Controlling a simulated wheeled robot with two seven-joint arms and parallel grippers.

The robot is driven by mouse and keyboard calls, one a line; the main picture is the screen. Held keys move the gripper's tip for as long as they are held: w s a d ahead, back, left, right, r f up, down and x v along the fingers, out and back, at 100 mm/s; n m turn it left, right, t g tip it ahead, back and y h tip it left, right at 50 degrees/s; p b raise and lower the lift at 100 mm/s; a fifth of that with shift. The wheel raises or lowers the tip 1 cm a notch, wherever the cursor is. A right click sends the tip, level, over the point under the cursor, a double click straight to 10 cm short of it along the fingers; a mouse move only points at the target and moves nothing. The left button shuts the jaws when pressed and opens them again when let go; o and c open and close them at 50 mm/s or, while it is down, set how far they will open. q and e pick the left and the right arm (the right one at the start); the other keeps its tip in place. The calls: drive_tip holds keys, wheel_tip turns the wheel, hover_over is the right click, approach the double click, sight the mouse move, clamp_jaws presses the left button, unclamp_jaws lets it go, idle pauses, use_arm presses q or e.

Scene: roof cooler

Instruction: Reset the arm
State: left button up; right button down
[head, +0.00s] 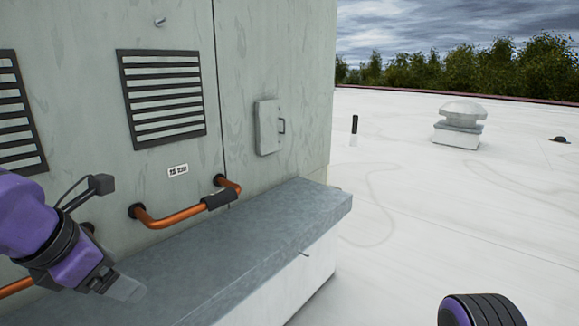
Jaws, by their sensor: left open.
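My left arm comes in from the left, purple and black. Its gripper (122,288) is over the grey metal ledge (245,238) of the cooler cabinet and is seen from the side. The jaws are open, with nothing visible between them. Whether the fingertips touch the ledge is hard to tell. A black, purple-edged part of my right arm shows at the bottom right edge. My right gripper is out of view.
The pale green cabinet (235,90) has slatted vents (163,95), a small hatch (268,127) and a copper pipe (168,219) sticking out above the ledge. A roof vent (459,125) and a short dark post (354,125) stand on the open white roof (410,200).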

use_arm(q)
drive_tip(key=w+d+f+m+t+y, duration=0.1)
drive_tip(key=w+d+f+m+y, duration=0.1)
drive_tip(key=w+f, duration=0.3)
drive_tip(key=w+d+f+m+t+y, duration=0.1)
drive_tip(key=w+f+y, duration=0.1)
drive_tip(key=f, duration=0.5)
drive_tip(key=s+d+f+m, duration=0.25)
drive_tip(key=f+m, duration=0.25)
drive_tip(key=f, duration=0.6)
drive_tip(key=s+d+f+m, duration=0.1)
drive_tip(key=s+f+m, duration=0.25)
drive_tip(key=f, duration=0.75)
drive_tip(key=s+a+f+m+g, duration=0.1)
drive_tip(key=s+a+f+m, duration=0.2)
drive_tip(key=s+f, duration=0.2)
drive_tip(key=s+a+f+m+g, duration=0.2)
drive_tip(key=s+a+f+m, duration=0.1)
drive_tip(key=s, duration=0.6)
drive_tip(key=s+a+f+m+g+y, duration=0.1)
drive_tip(key=s+a+f+m, duration=0.3)
drive_tip(key=s+f, duration=0.3)
drive_tip(key=shift+s+m+g, duration=0.4)
drive_tip(key=shift+s+m, duration=0.05)
drive_tip(key=shift+s, duration=0.1)
